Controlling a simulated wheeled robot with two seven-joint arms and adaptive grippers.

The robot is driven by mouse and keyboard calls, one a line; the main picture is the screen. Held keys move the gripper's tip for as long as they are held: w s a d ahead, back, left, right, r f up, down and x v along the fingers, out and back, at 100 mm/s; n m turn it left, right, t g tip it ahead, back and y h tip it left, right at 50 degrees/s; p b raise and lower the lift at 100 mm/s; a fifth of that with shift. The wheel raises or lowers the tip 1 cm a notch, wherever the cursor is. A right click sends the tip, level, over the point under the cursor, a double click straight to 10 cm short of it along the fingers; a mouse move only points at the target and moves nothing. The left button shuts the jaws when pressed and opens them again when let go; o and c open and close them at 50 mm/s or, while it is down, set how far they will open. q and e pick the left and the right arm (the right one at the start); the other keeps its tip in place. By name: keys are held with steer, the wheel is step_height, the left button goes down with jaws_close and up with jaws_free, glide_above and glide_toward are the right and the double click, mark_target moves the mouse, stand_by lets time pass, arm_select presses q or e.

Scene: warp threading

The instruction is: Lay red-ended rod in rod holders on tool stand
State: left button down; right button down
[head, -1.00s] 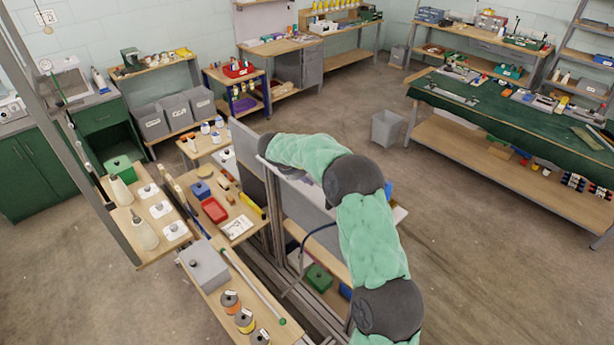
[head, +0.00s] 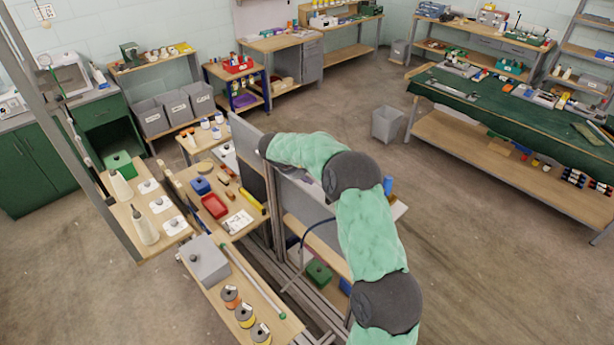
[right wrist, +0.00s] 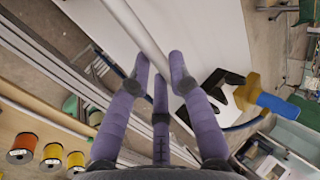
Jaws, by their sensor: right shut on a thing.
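In the right wrist view my right gripper (right wrist: 159,62) has its purple fingers closed around a pale rod (right wrist: 132,30). The rod runs up to the top edge, and neither of its ends shows, so I cannot see a red end. In that view a black holder-like piece (right wrist: 217,82) lies right of the fingertips, beside a yellow and blue piece (right wrist: 262,98). I cannot tell if the rod touches either. In the head view my right arm reaches over a grey upright panel (head: 300,205), and its gripper is hidden behind it. My left gripper is not in view.
A green-ended rod (head: 252,281) lies on the near wooden bench beside a grey box (head: 208,262) and several spools (head: 244,316). A red tray (head: 214,206) lies on the wooden table left of the panel. The floor right of my arm is clear up to a grey bin (head: 387,124).

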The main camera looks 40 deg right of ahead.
steer(key=shift+f, duration=0.25)
steer(key=c, duration=1.1)
jaws_free()
steer(key=shift+o, duration=0.2)
steer(key=v, duration=1.2)
steer(key=shift+a+f, duration=0.1)
